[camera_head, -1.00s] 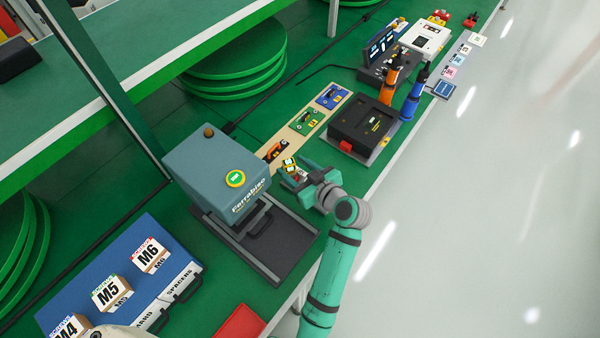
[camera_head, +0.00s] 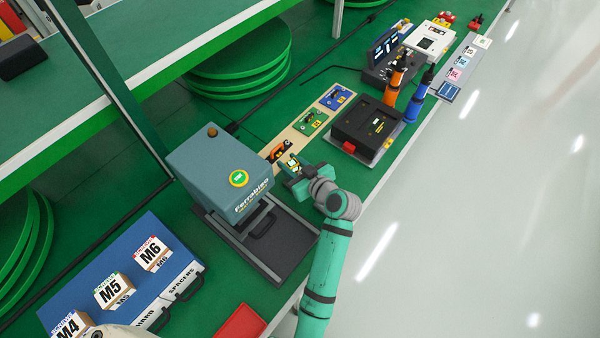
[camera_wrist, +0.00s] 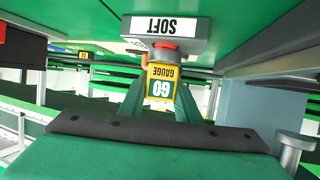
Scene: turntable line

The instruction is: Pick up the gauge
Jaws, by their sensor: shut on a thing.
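The gauge (camera_wrist: 162,88) has a yellow and green face marked GO GAUGE, upside down in the wrist view. It sits between the two green fingers of my gripper (camera_wrist: 160,104), which are shut on it. In the head view the gauge (camera_head: 293,163) is a small yellow, white and dark piece at the tip of my gripper (camera_head: 295,174). It is beside the near end of the pale strip of fixtures. I cannot tell whether it touches anything below.
A grey Ferrabiso machine (camera_head: 215,170) stands just left of my gripper. A black case (camera_head: 366,128) lies to the right, with orange (camera_head: 394,84) and blue (camera_head: 417,98) tools behind it. The pale strip (camera_head: 296,130) carries coloured fixtures. Screw boxes (camera_head: 152,254) stand front left.

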